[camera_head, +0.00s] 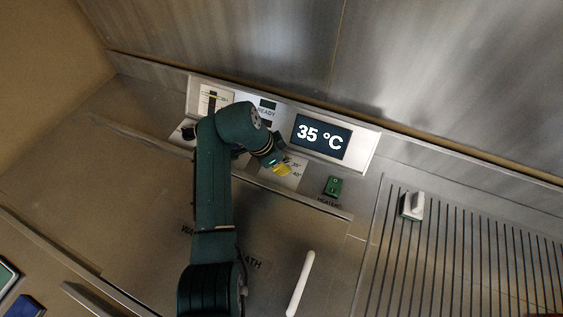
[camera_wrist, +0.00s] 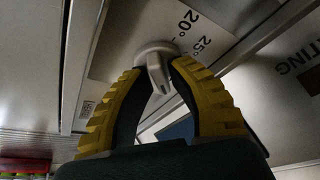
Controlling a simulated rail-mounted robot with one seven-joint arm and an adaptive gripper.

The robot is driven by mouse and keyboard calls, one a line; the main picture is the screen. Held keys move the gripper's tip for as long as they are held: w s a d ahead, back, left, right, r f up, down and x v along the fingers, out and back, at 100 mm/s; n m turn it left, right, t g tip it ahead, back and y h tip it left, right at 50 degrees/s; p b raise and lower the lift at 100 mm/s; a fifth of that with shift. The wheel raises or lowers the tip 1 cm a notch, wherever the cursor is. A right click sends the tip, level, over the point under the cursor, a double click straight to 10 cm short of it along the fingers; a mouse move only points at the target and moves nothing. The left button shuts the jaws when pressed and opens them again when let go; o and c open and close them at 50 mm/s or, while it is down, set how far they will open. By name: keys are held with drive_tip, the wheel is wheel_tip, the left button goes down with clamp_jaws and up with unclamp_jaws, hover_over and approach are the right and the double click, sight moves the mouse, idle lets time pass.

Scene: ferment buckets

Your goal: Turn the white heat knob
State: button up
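The white heat knob (camera_wrist: 159,68) shows in the wrist view at the upper middle, a round base with a narrow grip bar. It sits on a panel with a temperature scale marked 20° and 25°. My gripper (camera_wrist: 157,72) has its two yellow ribbed fingers drawn close together, one on each side of the grip bar. I cannot tell whether both fingertips press on it. In the head view my gripper (camera_head: 282,168) is at the scale plate (camera_head: 293,178) marked 35° and 40°, and the knob is hidden there.
A display (camera_head: 320,137) above reads 35 °C. A green switch (camera_head: 333,187) is right of my gripper, and a dark knob (camera_head: 188,132) is left of my arm. A slatted grate (camera_head: 455,250) with a white handle-like piece (camera_head: 412,206) lies at right. A white bar handle (camera_head: 301,284) is below.

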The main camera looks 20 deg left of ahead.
clamp_jaws()
